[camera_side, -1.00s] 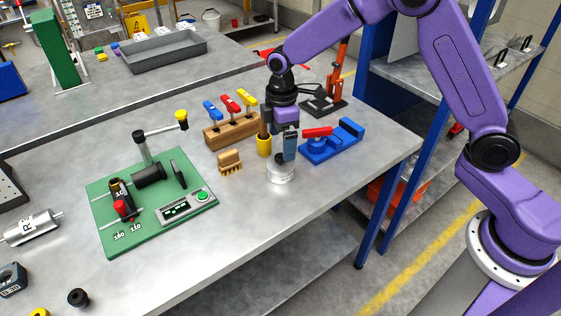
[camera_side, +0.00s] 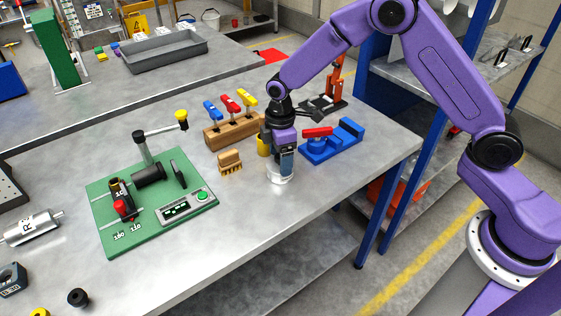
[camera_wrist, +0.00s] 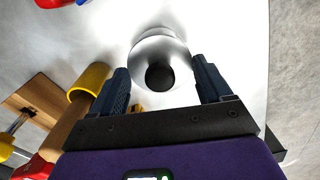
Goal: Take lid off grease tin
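The grease tin (camera_side: 279,177) is a short silvery round can on the bench near its front right edge. In the wrist view, its pale round lid (camera_wrist: 148,48) carries a black knob (camera_wrist: 160,76). My gripper (camera_wrist: 162,80) is open, pointing down over the tin, with one finger on either side of the knob and a gap to both. In the side view, my gripper (camera_side: 281,164) hides the knob and the tin's top. I cannot tell whether the fingertips touch the lid.
A blue fixture with a red handle (camera_side: 318,132) is to the right. A wooden rack (camera_side: 233,131) stands behind. The bench in front of the tin is clear.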

